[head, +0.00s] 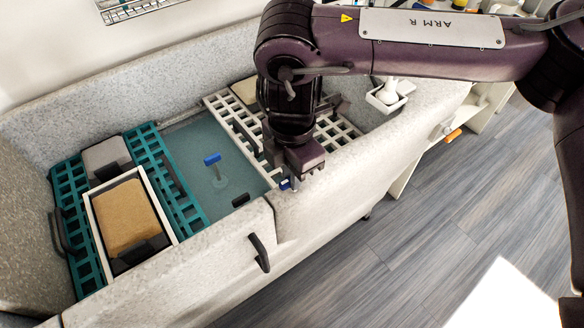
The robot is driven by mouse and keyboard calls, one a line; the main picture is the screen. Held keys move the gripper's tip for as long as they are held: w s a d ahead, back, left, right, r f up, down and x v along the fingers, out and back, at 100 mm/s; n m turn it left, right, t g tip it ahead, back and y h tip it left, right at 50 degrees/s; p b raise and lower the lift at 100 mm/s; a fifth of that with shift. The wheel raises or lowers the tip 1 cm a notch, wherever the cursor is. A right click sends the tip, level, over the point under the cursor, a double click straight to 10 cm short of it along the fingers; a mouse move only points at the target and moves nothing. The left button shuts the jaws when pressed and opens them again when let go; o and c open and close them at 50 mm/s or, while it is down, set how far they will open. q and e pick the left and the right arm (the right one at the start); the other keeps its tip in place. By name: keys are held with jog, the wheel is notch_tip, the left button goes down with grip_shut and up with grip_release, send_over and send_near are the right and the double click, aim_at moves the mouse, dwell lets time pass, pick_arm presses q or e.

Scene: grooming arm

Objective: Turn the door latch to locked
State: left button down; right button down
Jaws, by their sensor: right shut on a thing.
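The door (225,262) is a speckled grey panel in the front wall of the tub, with a dark pull handle (261,253) near its right end. The door latch (285,184) shows as a small blue piece at the top of the wall, close to the seam at the door's right end. My right gripper (291,181) reaches down from above and is shut on the latch. The gripper hides most of the latch, so its turned position cannot be told. My left gripper is not in view.
A blue T-handle (212,159) stands on the teal tub floor. Teal racks (160,165), a white-framed tan pad (127,217) and a white grating (232,118) lie in the tub. A white dish (384,101) stands at the back right.

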jog(key=shift+w+r, duration=0.1)
dwell(0.3)
jog(key=c, duration=1.4)
grip_release()
notch_tip(320, 180, up, 8)
jog(key=shift+f, duration=0.15)
